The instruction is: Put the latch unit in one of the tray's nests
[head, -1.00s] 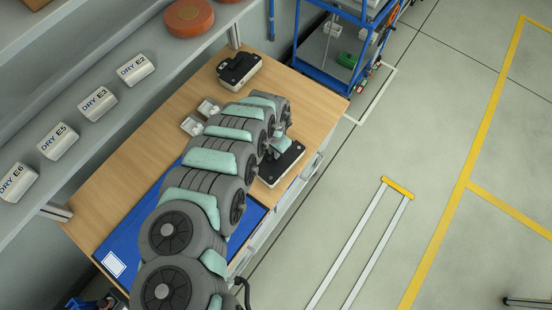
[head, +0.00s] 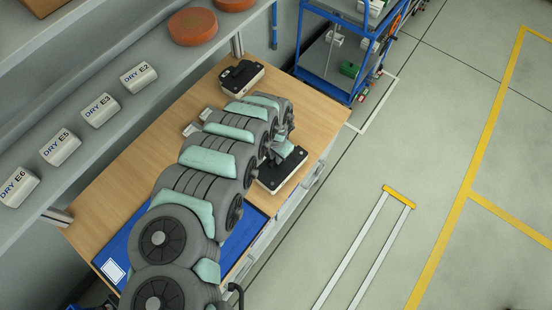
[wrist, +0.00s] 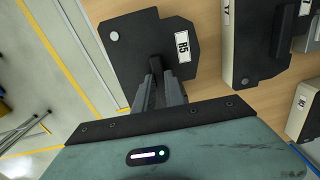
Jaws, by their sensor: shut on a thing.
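The latch unit seems to be the black plate labelled R5 (wrist: 135,52) in the wrist view. My gripper (wrist: 158,75) is shut on the black post standing on it. In the head view the unit (head: 271,178) shows as a black top with a pale underside, near the table's right edge. My gripper (head: 282,150) is above it, partly covered by my arm. I cannot tell whether the unit touches the table. A flat blue piece (head: 130,246) with a white square lies at the table's near end, partly hidden by my arm. No nests can be made out.
A similar black-topped unit (head: 240,76) stands at the table's far end. Two cream-based units (wrist: 245,50) (wrist: 303,105) stand to the right in the wrist view. A shelf with labelled DRY boxes (head: 100,110) runs along the left. A blue-framed cart (head: 345,50) stands beyond the table.

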